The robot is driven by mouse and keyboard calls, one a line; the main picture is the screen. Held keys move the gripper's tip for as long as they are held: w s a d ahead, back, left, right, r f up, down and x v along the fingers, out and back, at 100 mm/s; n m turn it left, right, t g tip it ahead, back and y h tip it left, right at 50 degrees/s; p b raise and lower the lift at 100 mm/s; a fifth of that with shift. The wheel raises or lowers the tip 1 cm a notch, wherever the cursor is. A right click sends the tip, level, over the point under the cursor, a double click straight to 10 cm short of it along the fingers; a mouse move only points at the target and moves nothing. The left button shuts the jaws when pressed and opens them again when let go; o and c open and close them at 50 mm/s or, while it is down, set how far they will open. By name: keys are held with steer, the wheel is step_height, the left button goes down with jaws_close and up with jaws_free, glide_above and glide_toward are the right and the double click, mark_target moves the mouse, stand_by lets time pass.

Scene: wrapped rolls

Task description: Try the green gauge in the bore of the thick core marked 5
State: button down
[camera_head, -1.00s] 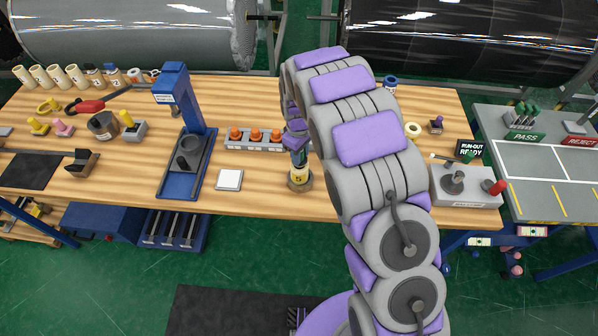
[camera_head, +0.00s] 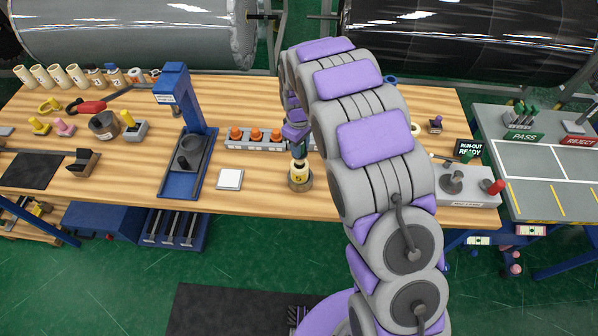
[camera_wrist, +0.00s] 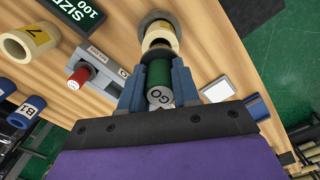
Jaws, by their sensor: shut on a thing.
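The thick cream core marked 5 (camera_head: 299,179) stands upright in a round grey holder on the wooden bench. It also shows in the wrist view (camera_wrist: 160,33), its bore facing my gripper. My gripper (camera_wrist: 158,84) is shut on the green gauge (camera_wrist: 159,74), whose end face reads GO. In the head view the green gauge (camera_head: 299,150) is upright just above the core and in line with it. The gauge's far end points at the bore; I cannot tell whether its tip is inside. My arm hides part of the gripper in the head view.
A grey rack with orange-topped pieces (camera_head: 256,138) stands behind and left of the core. A white pad (camera_head: 229,180) and a blue press (camera_head: 184,130) are to the left. A grey box with a red knob (camera_head: 466,186) is to the right. Bare bench lies around the holder.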

steer(key=shift+r, duration=1.15)
